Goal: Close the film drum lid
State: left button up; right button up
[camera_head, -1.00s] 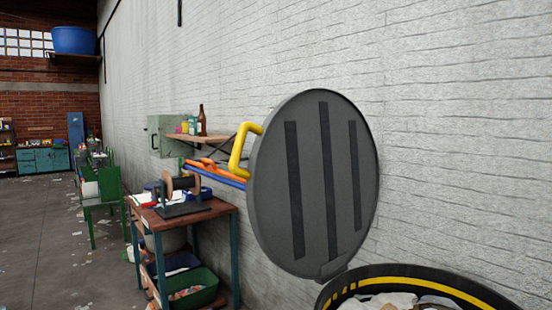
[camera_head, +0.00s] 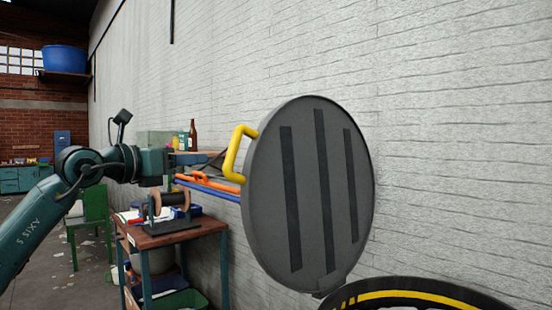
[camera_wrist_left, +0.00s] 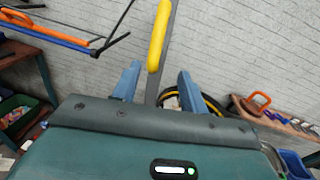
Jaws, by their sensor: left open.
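The film drum lid (camera_head: 268,215) is a grey disc with dark strips, standing open and nearly upright beside the wall. Its yellow handle (camera_head: 232,160) is on its left edge. The drum (camera_head: 420,297), black with a yellow band, shows only its rim at the lower right. My left gripper (camera_head: 213,158) is just left of the handle, open. In the left wrist view, the blue fingers of my left gripper (camera_wrist_left: 157,80) stand apart, with the handle (camera_wrist_left: 158,38) ahead of the gap; contact cannot be told. My right gripper is not in view.
A workbench (camera_head: 175,235) with a spool device stands at the left, below my left arm. Orange and blue bars (camera_head: 207,185) and a shelf with a brown bottle (camera_head: 193,135) are close to the gripper. The white wall (camera_head: 450,130) is behind the lid.

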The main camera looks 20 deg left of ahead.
aim_at(228, 152)
pick_arm(q)
jog(key=p+x, duration=0.1)
jog(key=x, duration=0.2)
jog(key=p+x, duration=0.2)
jog(key=x, duration=0.2)
jog(key=r+p+x, duration=0.1)
jog(key=p+x, duration=0.1)
jog(key=x, duration=0.2)
jog(key=shift+w+a, duration=0.25)
jog(key=shift+w, duration=0.1)
jog(key=shift+w+d+p, duration=0.1)
jog(key=shift+w+p, duration=0.25)
jog(key=shift+w, duration=0.25)
jog(key=shift+w+f, duration=0.1)
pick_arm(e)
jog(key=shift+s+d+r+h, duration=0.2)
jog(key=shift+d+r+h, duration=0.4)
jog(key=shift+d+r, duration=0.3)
pick_arm(q)
grip_shut()
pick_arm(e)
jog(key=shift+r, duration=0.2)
